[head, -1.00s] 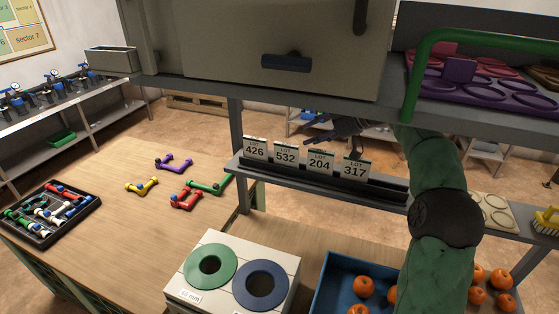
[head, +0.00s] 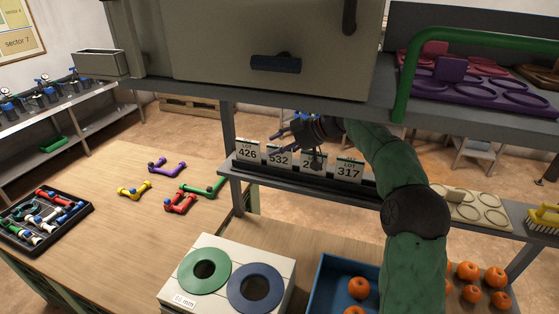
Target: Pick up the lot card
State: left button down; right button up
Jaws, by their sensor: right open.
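Several white lot cards stand upright in a dark holder (head: 270,172) on the grey shelf. They are lot card 426 (head: 247,152), lot card 532 (head: 279,160), the card that read 204 earlier (head: 313,171) and lot card 317 (head: 348,171). My right gripper (head: 284,146) is open and empty, its fingers pointing left, over or in front of the tops of the 532 and 204 cards. It partly covers both cards. I cannot tell whether it touches any card. My left gripper is not in view.
A grey cabinet (head: 220,40) with a dark handle hangs low above the cards. Below stand a box with green and blue rings (head: 228,275) and a blue bin (head: 325,285) with oranges. Coloured pipe fittings (head: 180,204) lie on the wooden table, left.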

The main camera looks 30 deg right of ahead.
grip_shut()
